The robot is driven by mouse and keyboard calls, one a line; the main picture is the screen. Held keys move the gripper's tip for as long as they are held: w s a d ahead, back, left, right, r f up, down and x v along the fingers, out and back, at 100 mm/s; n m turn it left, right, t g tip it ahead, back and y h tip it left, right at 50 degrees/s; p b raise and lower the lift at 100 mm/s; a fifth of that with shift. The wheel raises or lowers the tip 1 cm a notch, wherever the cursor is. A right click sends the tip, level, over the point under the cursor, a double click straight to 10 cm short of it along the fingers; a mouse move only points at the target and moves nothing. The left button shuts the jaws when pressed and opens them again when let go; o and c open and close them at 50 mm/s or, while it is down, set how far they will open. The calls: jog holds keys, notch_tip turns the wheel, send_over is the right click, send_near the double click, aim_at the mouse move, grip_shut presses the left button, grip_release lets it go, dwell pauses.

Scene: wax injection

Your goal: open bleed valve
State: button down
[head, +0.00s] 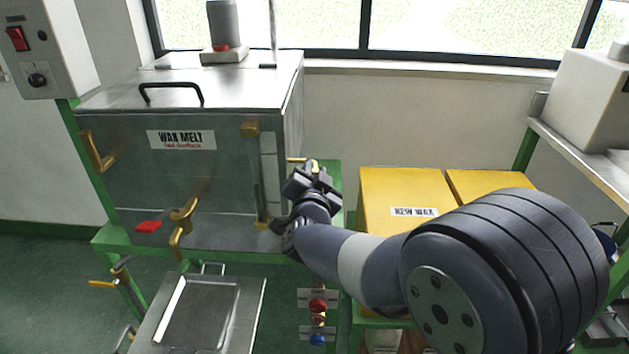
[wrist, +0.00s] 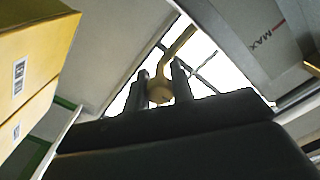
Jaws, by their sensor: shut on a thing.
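The wax melt tank (head: 190,185) is a grey metal box at the left of the head view. A brass valve handle (head: 297,160) shows at its right side, partly hidden behind my gripper. In the wrist view the brass handle (wrist: 178,45) is bent and ends in a rounded part between my two fingers. My gripper (head: 314,172) is beside the tank's right wall; in the wrist view my gripper (wrist: 161,72) is shut on this brass handle. I take it to be the bleed valve, but no label on it is readable.
A metal tray (head: 250,300) lies below. Yellow new wax boxes (head: 385,190) stand right of my gripper. A control box (head: 45,50) hangs at the far left.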

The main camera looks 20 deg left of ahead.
jog(key=shift+m+b, duration=0.3)
jog(key=shift+m, duration=0.2)
jog(key=c, duration=1.2)
grip_release()
jog(key=v, duration=1)
jog(key=shift+s+p, duration=0.3)
jog(key=shift+s, duration=0.1)
jog(key=shift+w, duration=0.1)
